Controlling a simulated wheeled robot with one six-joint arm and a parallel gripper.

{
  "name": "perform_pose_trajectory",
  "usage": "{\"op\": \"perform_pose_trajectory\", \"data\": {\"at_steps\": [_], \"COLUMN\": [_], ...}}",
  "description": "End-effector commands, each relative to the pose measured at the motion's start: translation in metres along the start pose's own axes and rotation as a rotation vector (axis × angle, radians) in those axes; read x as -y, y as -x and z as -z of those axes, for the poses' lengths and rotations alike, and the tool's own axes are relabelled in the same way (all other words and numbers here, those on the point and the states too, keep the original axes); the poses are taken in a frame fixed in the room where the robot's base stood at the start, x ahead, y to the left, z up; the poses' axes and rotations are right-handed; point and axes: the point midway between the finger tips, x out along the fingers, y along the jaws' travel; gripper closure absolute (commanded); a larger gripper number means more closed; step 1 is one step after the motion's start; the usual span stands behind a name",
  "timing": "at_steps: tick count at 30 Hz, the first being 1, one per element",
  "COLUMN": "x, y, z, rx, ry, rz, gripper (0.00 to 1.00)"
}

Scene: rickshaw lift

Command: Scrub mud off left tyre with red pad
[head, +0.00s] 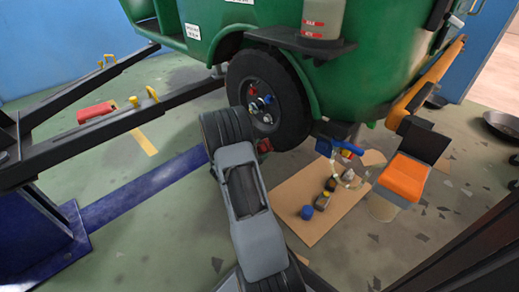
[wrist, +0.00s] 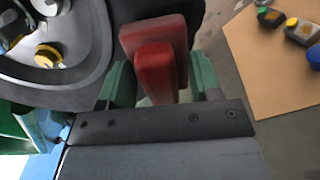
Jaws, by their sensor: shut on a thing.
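The left tyre (head: 290,112) is black and stands under the green rickshaw body in the head view, with coloured nuts on its wheel. In the wrist view the tyre (wrist: 95,75) fills the upper left. My gripper (wrist: 150,85) is shut on the red pad (wrist: 155,60), which sits between its green fingers. The pad is close beside the tyre; I cannot tell whether it touches. In the head view only a bit of the pad (head: 264,145) shows past my arm, low by the tyre's edge. I cannot make out mud on the tyre.
A cardboard sheet (head: 295,225) with several small tools and parts lies on the floor right of my arm. An orange-topped stool (head: 403,178) stands further right. Dark lift arms (head: 150,115) reach under the rickshaw from the left. A red block (head: 95,112) lies beyond them.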

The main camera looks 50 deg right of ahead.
Motion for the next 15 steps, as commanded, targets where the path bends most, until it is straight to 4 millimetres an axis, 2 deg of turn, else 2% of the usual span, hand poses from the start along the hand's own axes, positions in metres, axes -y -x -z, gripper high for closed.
{"op": "perform_pose_trajectory", "data": {"at_steps": [9, 15], "x": [-0.002, -0.002], "y": [0.036, 0.051], "z": [0.002, 0.002], "rx": [-0.008, -0.005], "ry": [0.000, 0.000], "rz": [-0.009, -0.008], "gripper": [0.61, 0.61]}}
